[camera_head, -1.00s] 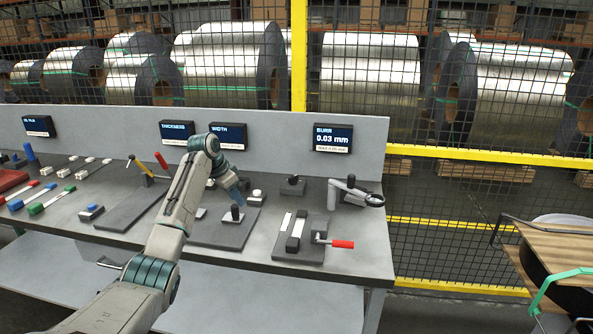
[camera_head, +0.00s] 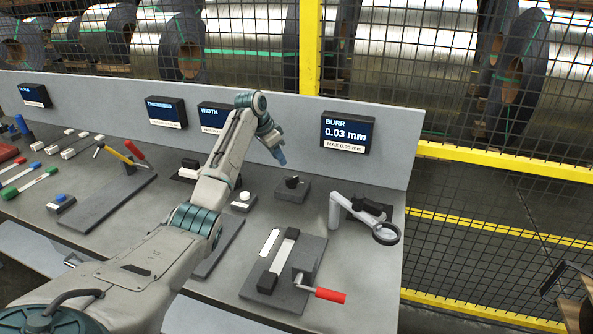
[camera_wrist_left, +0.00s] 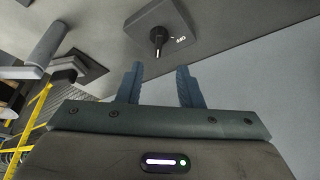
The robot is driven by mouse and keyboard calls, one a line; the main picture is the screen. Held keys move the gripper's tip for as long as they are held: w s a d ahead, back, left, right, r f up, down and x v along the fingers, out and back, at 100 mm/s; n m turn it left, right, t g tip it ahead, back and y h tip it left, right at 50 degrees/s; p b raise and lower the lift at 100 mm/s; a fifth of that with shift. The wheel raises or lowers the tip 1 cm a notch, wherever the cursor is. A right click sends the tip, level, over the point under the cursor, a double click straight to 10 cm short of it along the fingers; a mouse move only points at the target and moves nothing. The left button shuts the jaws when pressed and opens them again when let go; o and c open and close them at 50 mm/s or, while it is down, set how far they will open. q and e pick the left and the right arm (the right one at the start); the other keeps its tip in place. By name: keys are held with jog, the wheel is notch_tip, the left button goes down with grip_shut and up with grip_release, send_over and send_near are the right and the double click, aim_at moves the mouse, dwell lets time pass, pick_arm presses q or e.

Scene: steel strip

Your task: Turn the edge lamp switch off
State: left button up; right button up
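A small dark box with a black rotary knob (camera_head: 292,186) stands on the bench, below and left of the burr display. In the left wrist view the knob (camera_wrist_left: 159,38) sits on a square plate with small white lettering beside it, which looks like "OFF". A light mark on the knob points toward the bottom of that view. My left gripper (camera_wrist_left: 159,75) is open and empty, its two fingers apart and short of the knob. In the head view the left gripper (camera_head: 281,157) hangs just above and left of the knob box. My right gripper is not in view.
A ring-headed magnifier on a grey post (camera_head: 362,214) stands right of the knob. A fixture with a red-handled crank (camera_head: 325,294) lies in front. The burr display (camera_head: 346,133) is on the back panel (camera_head: 385,120). A white-button box (camera_head: 244,201) is left.

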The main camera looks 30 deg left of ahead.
aim_at(290, 178)
pick_arm(q)
jog(key=p+x, duration=0.2)
jog(key=x, duration=0.7)
jog(key=shift+d+f, duration=0.15)
jog(key=shift+f, duration=0.4)
grip_shut()
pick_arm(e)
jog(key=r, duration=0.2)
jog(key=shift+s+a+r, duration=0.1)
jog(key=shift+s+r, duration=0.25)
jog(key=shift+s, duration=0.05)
